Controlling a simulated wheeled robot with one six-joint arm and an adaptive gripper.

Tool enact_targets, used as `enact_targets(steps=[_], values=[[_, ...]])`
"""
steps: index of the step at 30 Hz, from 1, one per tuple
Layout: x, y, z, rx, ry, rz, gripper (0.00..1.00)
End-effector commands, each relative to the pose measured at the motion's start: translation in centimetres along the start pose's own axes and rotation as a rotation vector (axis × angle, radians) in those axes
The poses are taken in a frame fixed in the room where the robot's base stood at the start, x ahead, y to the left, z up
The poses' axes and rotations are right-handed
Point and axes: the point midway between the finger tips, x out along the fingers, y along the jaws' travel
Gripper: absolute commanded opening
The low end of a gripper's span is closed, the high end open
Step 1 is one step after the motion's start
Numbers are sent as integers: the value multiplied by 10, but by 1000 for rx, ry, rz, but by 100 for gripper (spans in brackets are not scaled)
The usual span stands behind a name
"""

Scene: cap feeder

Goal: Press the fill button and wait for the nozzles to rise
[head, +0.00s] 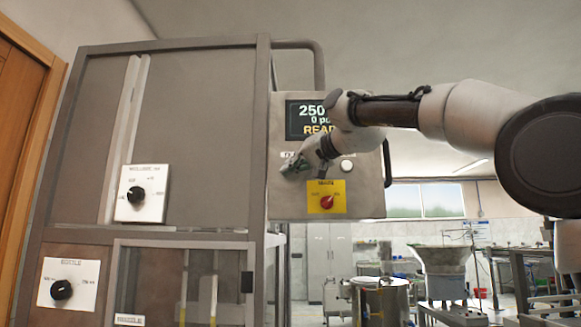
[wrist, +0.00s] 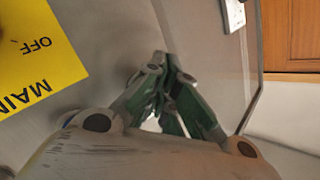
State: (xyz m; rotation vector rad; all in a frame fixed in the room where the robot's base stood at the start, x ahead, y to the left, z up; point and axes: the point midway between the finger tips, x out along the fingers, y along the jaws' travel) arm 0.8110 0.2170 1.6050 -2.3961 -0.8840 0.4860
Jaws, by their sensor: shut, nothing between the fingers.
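The grey control panel (head: 361,205) hangs at the right of the machine frame. Its screen (head: 306,120) is partly covered by my arm and shows "250", "0" and "READ". My gripper (head: 289,169) is shut and empty, its fingertips at the panel's left part, below a small label (head: 287,154). The fingers also show in the wrist view (wrist: 168,62), close to the panel face; I cannot tell whether they touch it. Any button behind the fingers is hidden. A white round button (head: 347,165) shows right of the gripper; its label is unreadable. I cannot make out the nozzles.
A red rotary switch (head: 327,202) on a yellow plate (wrist: 35,50) sits just below my gripper. Black knobs (head: 136,195) (head: 61,290) are on the machine's left side. A handle bar (head: 319,65) rises above the panel. A hopper (head: 443,262) stands at right.

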Motion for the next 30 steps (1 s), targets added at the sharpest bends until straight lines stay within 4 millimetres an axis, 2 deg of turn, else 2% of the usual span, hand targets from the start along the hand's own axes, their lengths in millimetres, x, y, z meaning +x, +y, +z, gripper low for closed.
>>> enact_targets(steps=[18, 30], values=[[2, 2, -2, 0, 0, 0, 0], [-9, -7, 7, 0, 0, -1, 0]])
